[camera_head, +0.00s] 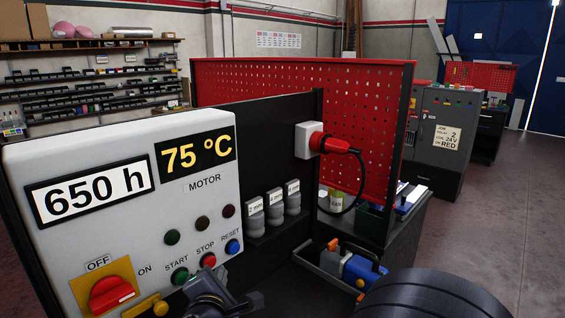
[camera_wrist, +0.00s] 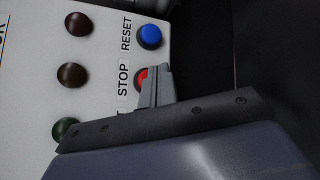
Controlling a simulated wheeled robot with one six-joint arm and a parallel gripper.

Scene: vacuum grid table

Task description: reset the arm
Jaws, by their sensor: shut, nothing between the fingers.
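My gripper (camera_head: 212,280) is at the lower middle of the head view, in front of the lower edge of a white control panel (camera_head: 120,170). In the wrist view my gripper (camera_wrist: 156,72) is shut and empty, its fingers together. The fingertips overlap the red STOP button (camera_wrist: 140,78) in that view; I cannot tell whether they touch it. The blue RESET button (camera_wrist: 149,37) is clear beside the fingers. The head view also shows the STOP button (camera_head: 208,260), the RESET button (camera_head: 233,247) and the green START button (camera_head: 180,276).
A red rotary switch (camera_head: 110,293) on a yellow plate sits at the panel's lower left. Labelled grey containers (camera_head: 274,207) stand on a ledge right of the panel. A red plug (camera_head: 322,141) is in a wall socket. A tray (camera_head: 322,262) holds a blue-and-yellow tool. Open floor lies at right.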

